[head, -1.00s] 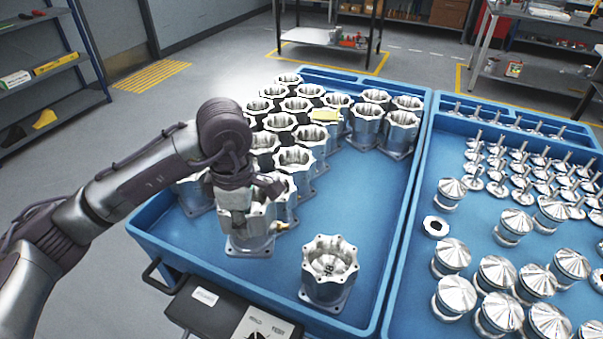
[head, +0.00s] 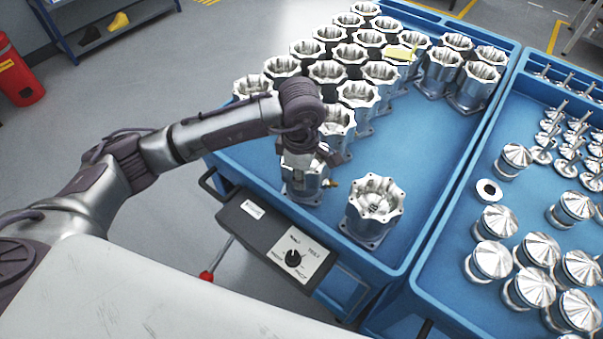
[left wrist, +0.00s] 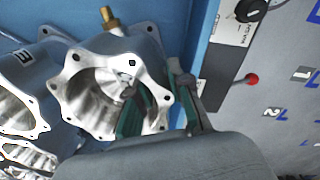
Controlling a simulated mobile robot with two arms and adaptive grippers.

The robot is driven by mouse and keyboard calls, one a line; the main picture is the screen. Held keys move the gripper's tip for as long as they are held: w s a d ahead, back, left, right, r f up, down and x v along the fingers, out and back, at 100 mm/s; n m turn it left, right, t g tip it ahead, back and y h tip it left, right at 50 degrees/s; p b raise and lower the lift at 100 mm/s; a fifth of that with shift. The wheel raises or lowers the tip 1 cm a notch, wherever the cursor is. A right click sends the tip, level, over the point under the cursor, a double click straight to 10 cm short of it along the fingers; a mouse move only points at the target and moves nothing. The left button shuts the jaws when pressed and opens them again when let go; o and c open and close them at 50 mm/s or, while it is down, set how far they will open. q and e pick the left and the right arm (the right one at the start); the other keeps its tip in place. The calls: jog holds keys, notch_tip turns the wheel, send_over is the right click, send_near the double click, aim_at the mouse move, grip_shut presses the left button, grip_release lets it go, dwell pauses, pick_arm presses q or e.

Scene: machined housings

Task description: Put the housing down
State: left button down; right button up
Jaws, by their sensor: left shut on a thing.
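The housing (head: 305,187) is a silvery machined part with a flanged foot and a small brass fitting. It is at the near left edge of the blue tray (head: 420,215), under my left gripper (head: 308,160). In the left wrist view the same housing (left wrist: 140,60) shows its open bore and lobed rim, and my left gripper (left wrist: 160,105) is shut on its wall, with green finger pads. I cannot tell whether its foot touches the tray floor. My right gripper is not in view.
Another housing (head: 374,210) stands alone to the right. Several housings (head: 358,95) stand in rows behind, one with a yellow note (head: 400,53). A control box (head: 275,240) hangs on the tray's near side. Blue floor is clear right of the rows. Another tray with silvery parts (head: 535,285) adjoins.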

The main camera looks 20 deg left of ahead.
pick_arm(q)
jog(key=c, duration=1.5)
grip_release()
jog(key=shift+f, duration=0.1)
jog(key=o, duration=0.4)
jog(key=shift+r, duration=0.55)
jog(key=r+b, duration=0.2)
jog(key=r, duration=0.9)
jog(key=shift+s+r, duration=0.15)
jog(key=shift+s, duration=0.05)
